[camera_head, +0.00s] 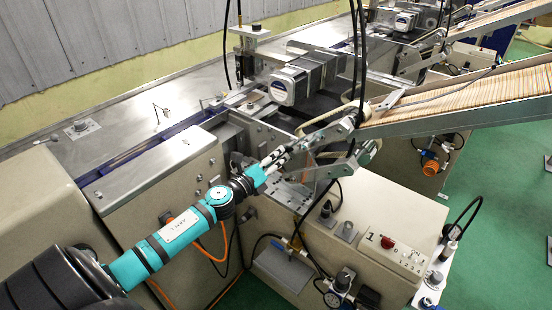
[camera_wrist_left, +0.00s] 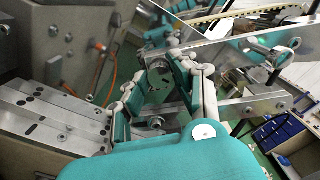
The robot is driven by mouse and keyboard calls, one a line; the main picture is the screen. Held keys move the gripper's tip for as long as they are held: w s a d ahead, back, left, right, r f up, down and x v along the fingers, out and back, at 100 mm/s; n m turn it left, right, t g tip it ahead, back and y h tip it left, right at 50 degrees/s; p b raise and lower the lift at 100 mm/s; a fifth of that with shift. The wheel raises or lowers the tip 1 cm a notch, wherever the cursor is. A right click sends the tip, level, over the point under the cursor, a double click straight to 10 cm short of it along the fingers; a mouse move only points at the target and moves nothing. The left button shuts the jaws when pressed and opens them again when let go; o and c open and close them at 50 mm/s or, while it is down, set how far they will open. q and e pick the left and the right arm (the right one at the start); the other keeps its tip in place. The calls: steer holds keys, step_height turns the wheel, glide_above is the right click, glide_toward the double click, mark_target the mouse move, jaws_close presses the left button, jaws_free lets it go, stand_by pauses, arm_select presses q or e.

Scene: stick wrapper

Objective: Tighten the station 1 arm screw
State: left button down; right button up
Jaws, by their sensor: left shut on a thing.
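My left arm reaches in from the lower left in the head view, and its gripper (camera_head: 275,160) is at the near end of the station 1 metal arm (camera_head: 328,135). In the left wrist view the two fingers of this gripper (camera_wrist_left: 168,52) lean together at their tips, shut on a small part at the arm. I take this part to be the arm screw; the fingers hide most of it, and I cannot tell how tight it is. The metal arm bar (camera_wrist_left: 245,50) runs off to the right behind the fingers. My right gripper is not in view.
A sloped magazine full of wooden sticks (camera_head: 470,98) rises to the right. A motor (camera_head: 283,88) sits above the station. A control box with a red button (camera_head: 388,242) stands at the lower right. Black cables hang close to the metal arm.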

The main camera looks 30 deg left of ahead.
arm_select(q)
steer(key=shift+f, duration=0.15)
steer(key=c, duration=1.1)
jaws_free()
steer(key=shift+o, duration=0.2)
steer(key=s, duration=1.2)
steer(key=shift+a, duration=0.45)
steer(key=s+f+n+g+y, duration=0.1)
steer(key=s+f+n+g, duration=0.3)
steer(key=f, duration=0.7)
steer(key=s+a+f+n+g+y, duration=0.15)
steer(key=f+n, duration=0.35)
steer(key=f, duration=0.5)
steer(key=s+f+n+g+y, duration=0.15)
steer(key=s+f+n, duration=0.3)
steer(key=f, duration=0.65)
steer(key=s+d+f+n+g+h, duration=0.1)
steer(key=s+d+f+n+g, duration=0.45)
steer(key=s+f, duration=0.75)
steer(key=s+d+f+n+g+h, duration=0.1)
steer(key=s+d+f+n+g, duration=0.1)
steer(key=s+d+f, duration=0.3)
steer(key=s+d+f+n+g, duration=0.2)
steer(key=s+d+f+n, duration=0.2)
steer(key=s, duration=0.8)
steer(key=shift+s+d+f+h, duration=0.2)
steer(key=shift+d+f+h, duration=0.25)
steer(key=shift+d, duration=0.75)
